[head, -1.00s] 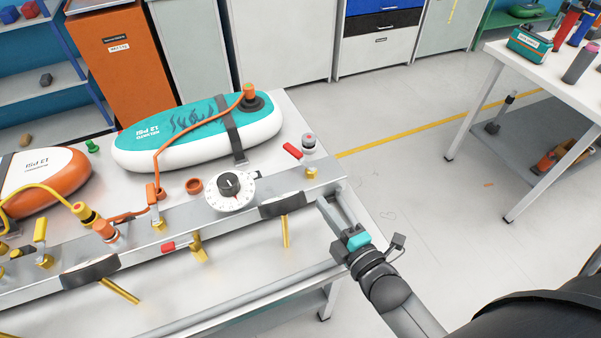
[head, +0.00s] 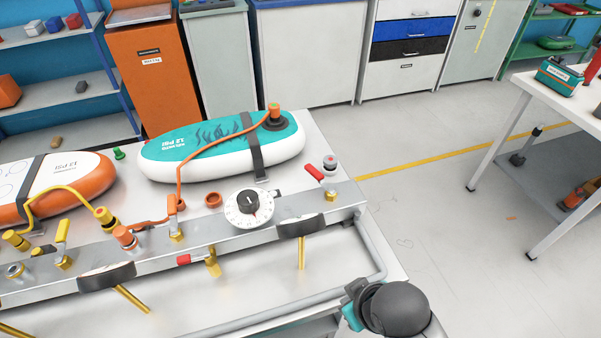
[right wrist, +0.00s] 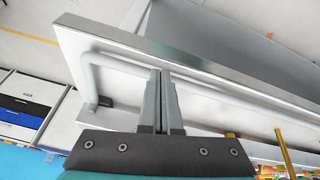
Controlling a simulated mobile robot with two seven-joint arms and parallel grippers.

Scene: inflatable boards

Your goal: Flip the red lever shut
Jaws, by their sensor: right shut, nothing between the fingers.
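A red lever (head: 314,173) sits at the right end of the metal rail, tilted up and to the left beside a brass valve (head: 331,195). Another red-tipped handle (head: 189,260) points left from a brass fitting (head: 212,264) on the rail's front side. My right gripper (right wrist: 160,75) is shut and empty in the right wrist view, its fingers over the bench edge. In the head view my right wrist (head: 395,306) is at the bench's front right corner, below and apart from the upper red lever; its fingertips are hidden. My left gripper is out of view.
The rail (head: 150,256) carries a white dial (head: 248,208), yellow levers and hoses. A teal board (head: 222,146) and an orange-white board (head: 60,185) lie behind it. A bent grey tube (head: 372,248) runs along the bench's right side.

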